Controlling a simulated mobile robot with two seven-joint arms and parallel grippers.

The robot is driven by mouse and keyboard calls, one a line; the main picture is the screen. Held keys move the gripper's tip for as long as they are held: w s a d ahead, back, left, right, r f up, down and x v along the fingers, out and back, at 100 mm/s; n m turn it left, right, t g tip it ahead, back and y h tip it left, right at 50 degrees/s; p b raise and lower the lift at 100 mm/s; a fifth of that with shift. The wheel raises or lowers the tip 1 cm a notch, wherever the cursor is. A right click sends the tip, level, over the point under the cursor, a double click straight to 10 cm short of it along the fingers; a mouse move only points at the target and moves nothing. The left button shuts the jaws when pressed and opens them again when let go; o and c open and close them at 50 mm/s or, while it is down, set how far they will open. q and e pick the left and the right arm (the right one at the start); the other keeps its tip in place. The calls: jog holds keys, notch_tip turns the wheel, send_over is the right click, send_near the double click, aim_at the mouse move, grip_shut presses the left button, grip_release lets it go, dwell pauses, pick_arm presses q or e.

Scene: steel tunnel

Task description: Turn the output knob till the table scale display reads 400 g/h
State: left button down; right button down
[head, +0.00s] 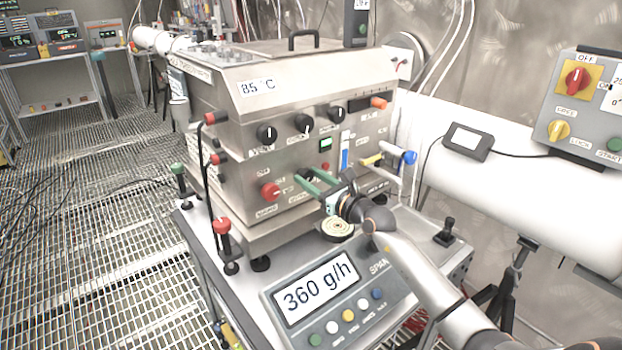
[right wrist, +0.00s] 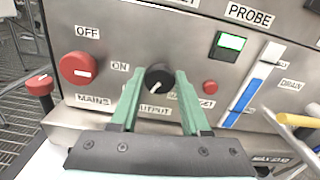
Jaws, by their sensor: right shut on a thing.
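The table scale display (head: 316,287) reads 360 g/h. It is set in the grey scale panel (head: 385,300) at the front of the bench. The black output knob (right wrist: 158,76) is on the steel front panel, above the OUTPUT label, which is partly covered. My right gripper (head: 308,179) reaches in from the lower right in the head view and largely hides the knob there. In the right wrist view its green fingers (right wrist: 161,82) are shut on the knob, one on each side. My left gripper is not in view.
The red mains knob (right wrist: 79,68) is left of the output knob, and a small red button (right wrist: 210,87) is right of it. A yellow-handled valve (head: 372,160) and a blue one (head: 409,157) stick out to the right. A round dish (head: 336,228) is below my gripper.

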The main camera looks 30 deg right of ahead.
jog(key=m+p, duration=0.2)
jog(key=shift+r+p, duration=0.25)
jog(key=shift+p, duration=0.05)
jog(key=shift+m+p, duration=0.35)
jog(key=shift+m, duration=0.15)
jog(key=shift+f+m+p, duration=0.25)
jog(key=shift+m+p, duration=0.05)
jog(key=shift+m, duration=0.4)
jog(key=shift+c, duration=1.9)
grip_release()
jog(key=shift+s, duration=0.1)
